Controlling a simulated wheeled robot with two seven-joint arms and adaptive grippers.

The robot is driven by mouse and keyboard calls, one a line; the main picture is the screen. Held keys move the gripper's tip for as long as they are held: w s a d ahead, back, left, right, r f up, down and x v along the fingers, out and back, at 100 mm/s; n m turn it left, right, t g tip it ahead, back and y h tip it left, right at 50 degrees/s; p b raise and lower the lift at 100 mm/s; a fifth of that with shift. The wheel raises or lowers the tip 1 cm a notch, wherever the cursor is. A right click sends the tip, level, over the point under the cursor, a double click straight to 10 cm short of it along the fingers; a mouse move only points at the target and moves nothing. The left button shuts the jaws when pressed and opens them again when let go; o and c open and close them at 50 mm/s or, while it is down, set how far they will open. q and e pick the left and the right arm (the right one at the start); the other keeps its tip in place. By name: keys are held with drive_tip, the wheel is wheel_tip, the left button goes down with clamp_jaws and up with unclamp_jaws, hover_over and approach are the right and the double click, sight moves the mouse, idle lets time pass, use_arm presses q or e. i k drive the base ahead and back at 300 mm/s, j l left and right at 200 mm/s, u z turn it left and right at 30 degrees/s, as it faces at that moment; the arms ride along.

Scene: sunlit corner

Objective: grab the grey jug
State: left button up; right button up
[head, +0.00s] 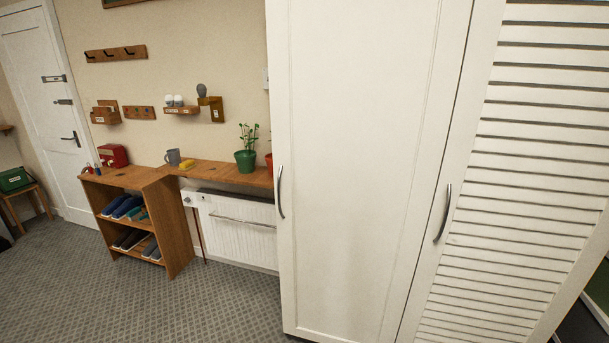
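A small grey jug-like vessel (173,157) stands upright on the wooden shelf top, near where the shoe rack meets the ledge. It looks like a mug or small jug with a handle on one side; it is too small to tell more. A yellow item (188,164) lies just to its right. Neither of my grippers shows in the head view.
A large white wardrobe (365,150) with louvred door fills the right side. A wooden shoe rack (165,205) stands left of a white radiator (240,228). A red box (113,155) and a green potted plant (245,160) stand on the wood. Grey carpet (110,290) is open in front.

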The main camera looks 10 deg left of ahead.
sight(173, 155)
drive_tip(key=i+j+z, duration=0.15)
drive_tip(key=i+j, duration=0.7)
drive_tip(key=j, duration=0.3)
drive_tip(key=i+j, duration=0.1)
drive_tip(key=j, duration=0.3)
drive_tip(key=i+j, duration=0.1)
drive_tip(key=j, duration=0.95)
drive_tip(key=u, duration=0.05)
